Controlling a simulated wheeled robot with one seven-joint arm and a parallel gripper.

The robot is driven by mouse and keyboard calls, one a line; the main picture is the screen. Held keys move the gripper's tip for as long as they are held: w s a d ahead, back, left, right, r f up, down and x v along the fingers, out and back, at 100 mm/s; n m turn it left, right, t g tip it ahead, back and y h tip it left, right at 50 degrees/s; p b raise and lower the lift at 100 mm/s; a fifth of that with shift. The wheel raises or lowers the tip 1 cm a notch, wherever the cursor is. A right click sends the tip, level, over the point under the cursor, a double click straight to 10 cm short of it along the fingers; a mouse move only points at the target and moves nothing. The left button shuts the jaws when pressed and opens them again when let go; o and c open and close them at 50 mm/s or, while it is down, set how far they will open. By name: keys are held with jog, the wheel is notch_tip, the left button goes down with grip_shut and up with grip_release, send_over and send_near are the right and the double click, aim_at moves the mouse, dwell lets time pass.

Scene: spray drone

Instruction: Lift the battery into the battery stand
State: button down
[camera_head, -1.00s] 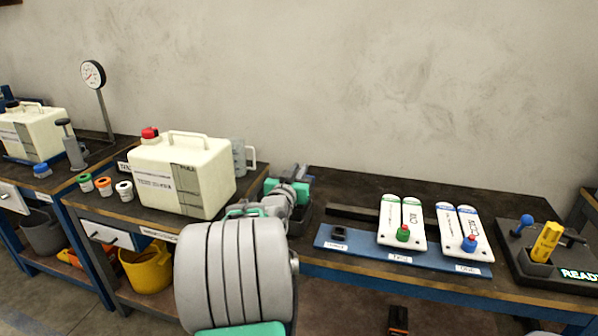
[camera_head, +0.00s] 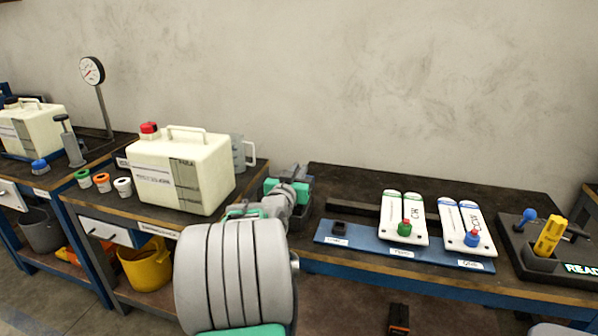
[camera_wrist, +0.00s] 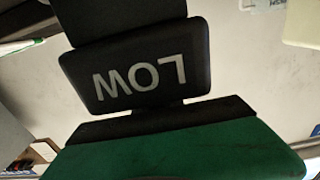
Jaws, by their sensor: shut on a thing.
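My gripper (camera_head: 292,178) is at the end of my arm, over the left end of the right-hand bench. In the head view it hides most of what it holds; a dark piece shows just beyond it. The wrist view is filled by a dark panel (camera_wrist: 138,72) with the word LOW upside down, above a black strip (camera_wrist: 165,118) and a broad green surface (camera_wrist: 175,150). I cannot tell which of these belongs to the battery. A dark open box (camera_head: 304,216) stands under and beside my gripper; I cannot tell whether it is the battery stand.
A blue rack (camera_head: 360,241) on the bench holds white cartridges (camera_head: 404,218) with green and blue caps. A black station (camera_head: 515,258) with a yellow part is at the right. A large cream canister (camera_head: 205,172) stands left of my arm. An orange and black block (camera_head: 398,318) lies below the bench.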

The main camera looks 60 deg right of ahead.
jog(key=shift+f+b, duration=0.9)
jog(key=shift+b, duration=0.3)
jog(key=c, duration=1.4)
grip_release()
jog(key=shift+f, duration=0.1)
jog(key=shift+o, duration=0.2)
jog(key=shift+a+f, duration=0.1)
jog(key=shift+f, duration=0.25)
send_over(298, 211)
jog(key=w, duration=0.2)
jog(key=shift+r, duration=0.25)
